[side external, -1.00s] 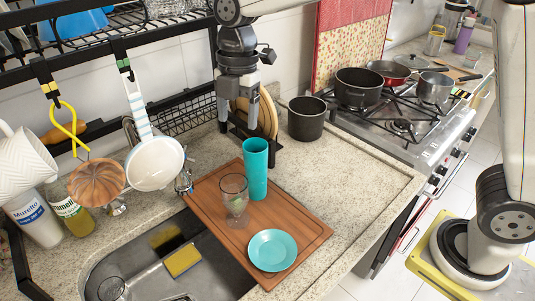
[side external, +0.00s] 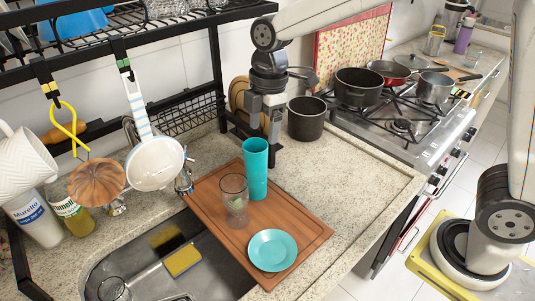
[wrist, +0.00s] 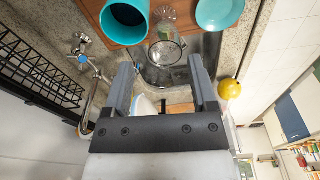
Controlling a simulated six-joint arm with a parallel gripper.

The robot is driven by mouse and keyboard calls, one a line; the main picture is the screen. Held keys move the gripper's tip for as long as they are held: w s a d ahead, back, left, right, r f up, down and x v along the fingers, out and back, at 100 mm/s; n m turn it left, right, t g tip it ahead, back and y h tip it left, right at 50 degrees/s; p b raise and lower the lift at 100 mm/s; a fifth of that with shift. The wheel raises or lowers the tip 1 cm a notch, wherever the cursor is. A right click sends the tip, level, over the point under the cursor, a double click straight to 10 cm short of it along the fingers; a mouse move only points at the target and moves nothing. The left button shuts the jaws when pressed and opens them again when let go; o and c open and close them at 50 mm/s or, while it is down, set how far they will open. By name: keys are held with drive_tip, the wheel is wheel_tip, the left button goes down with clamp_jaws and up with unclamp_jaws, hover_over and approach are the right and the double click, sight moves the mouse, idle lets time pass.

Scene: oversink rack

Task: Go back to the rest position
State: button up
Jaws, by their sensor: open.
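My gripper (side external: 265,125) hangs fingers down in front of the wooden plates in the rack, behind and above the teal cup. In the wrist view my gripper (wrist: 160,70) shows two parted fingers with nothing held between them. The teal cup (side external: 256,170) stands upright on the brown wooden board. A clear glass (side external: 234,195) stands beside it, and a teal plate (side external: 271,250) lies flat on the board's near end. The cup (wrist: 124,20), glass (wrist: 165,50) and plate (wrist: 218,10) also show in the wrist view.
The wooden board (side external: 312,234) lies beside the sink (side external: 215,278). A dark pot (side external: 306,120) stands right of my gripper, with the stove (side external: 410,140) beyond. The black oversink rack (side external: 130,50) is at the left. Counter right of the board is clear.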

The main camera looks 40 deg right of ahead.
drive_tip(key=s+d+f+m+t+h, duration=0.1)
drive_tip(key=s+d+f+m+t, duration=0.1)
drive_tip(key=s+d+f+m, duration=0.9)
drive_tip(key=s+m, duration=0.1)
drive_tip(key=m, duration=0.4)
drive_tip(key=shift+s+d+m, duration=0.2)
drive_tip(key=shift+d+m, duration=0.2)
